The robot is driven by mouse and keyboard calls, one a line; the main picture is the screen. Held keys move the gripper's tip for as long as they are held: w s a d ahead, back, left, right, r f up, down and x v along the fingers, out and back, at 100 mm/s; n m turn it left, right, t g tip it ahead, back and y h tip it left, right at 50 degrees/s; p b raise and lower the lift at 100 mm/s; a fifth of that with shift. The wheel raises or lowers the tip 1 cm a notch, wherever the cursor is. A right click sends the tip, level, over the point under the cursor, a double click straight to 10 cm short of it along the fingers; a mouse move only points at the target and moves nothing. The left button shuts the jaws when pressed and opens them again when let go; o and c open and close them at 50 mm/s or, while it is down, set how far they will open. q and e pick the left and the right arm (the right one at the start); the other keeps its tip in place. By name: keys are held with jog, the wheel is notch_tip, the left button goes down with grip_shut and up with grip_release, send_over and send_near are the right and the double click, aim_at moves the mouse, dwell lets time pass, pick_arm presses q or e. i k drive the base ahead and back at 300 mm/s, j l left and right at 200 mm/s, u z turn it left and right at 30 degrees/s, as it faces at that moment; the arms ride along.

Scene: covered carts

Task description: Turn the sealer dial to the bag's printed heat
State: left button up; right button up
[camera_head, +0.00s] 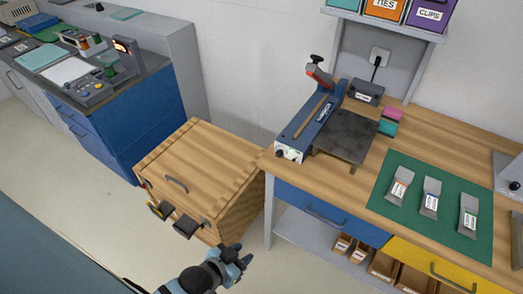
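The blue bag sealer (325,110) stands on the left part of the wooden bench. Its white front end (289,153) carries a small dark dial (280,152), whose setting is too small to read. Three grey bags with printed labels lie on a green mat (397,210): a left bag (401,181), a middle bag (432,195) and a right bag (469,213). Their print is not legible. My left gripper (240,259) is low at the bottom, below and left of the sealer and apart from it. Whether its fingers are open is unclear. My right gripper is out of view.
A wooden covered cart (200,165) stands left of the bench, close to my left gripper. Pink and teal blocks (391,120) and a dark box (366,91) sit near the sealer. A blue cabinet (150,120) is at left.

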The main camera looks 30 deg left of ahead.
aim_at(279, 154)
jog(key=i+j, duration=0.1)
jog(key=j, duration=1.8)
jog(key=i+j, duration=0.15)
jog(key=j, duration=0.8)
